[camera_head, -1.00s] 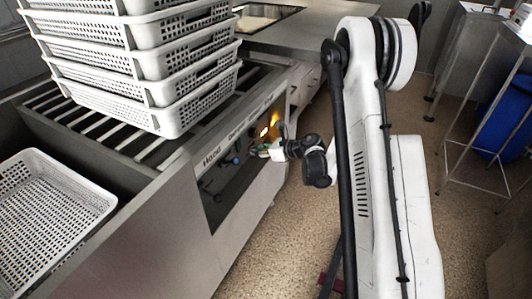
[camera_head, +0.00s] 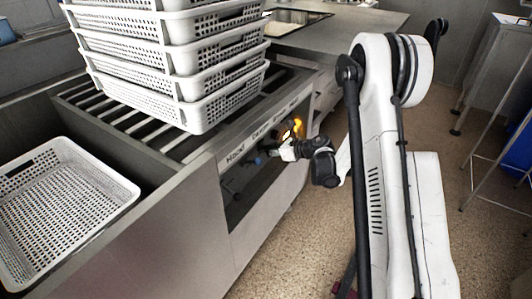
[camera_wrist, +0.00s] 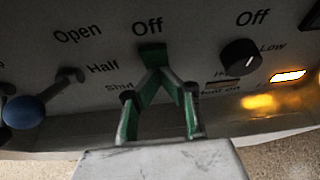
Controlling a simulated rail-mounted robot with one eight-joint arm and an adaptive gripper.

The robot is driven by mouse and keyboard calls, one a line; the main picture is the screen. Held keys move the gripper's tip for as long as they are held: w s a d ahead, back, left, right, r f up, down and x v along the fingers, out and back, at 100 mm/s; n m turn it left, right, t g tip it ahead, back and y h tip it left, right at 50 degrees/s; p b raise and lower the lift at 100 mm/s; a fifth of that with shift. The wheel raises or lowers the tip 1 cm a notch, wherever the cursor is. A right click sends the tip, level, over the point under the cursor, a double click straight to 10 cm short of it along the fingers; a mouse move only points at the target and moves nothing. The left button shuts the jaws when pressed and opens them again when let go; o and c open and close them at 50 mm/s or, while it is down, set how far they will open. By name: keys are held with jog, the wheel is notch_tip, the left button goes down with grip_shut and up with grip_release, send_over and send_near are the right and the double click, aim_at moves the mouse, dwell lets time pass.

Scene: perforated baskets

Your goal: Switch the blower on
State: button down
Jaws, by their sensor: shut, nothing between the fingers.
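A control panel (camera_head: 236,188) is on the front of the grey metal counter. My gripper (camera_head: 280,152) is at this panel. In the wrist view, my gripper (camera_wrist: 153,66) is shut, its green-lined fingers meeting just below a printed "Off". A green patch there may be a fingertip or part of a control; I cannot tell which, or whether it touches. A black rotary knob (camera_wrist: 240,56) is to the right, with "Off" above and "Low" beside it. A blue ball-ended lever (camera_wrist: 24,112) is to the left by "Open", "Half" and "Shut". The blower's own label is not readable.
An orange-yellow lamp (camera_wrist: 288,76) glows right of the knob. A stack of white perforated baskets (camera_head: 190,103) stands on the slatted counter top. Another white basket (camera_head: 118,206) is at the left. Open floor (camera_head: 262,262) lies in front of the counter.

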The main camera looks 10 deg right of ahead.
jog(key=shift+a+r+p, duration=0.15)
jog(key=shift+r+p, duration=0.15)
jog(key=shift+r, duration=0.55)
jog(key=shift+s, duration=0.1)
jog(key=f+p+v, duration=0.1)
jog(key=v, duration=1.2)
jog(key=shift+s+d+p, duration=0.35)
jog(key=shift+d, duration=0.2)
jog(key=shift+r, duration=0.1)
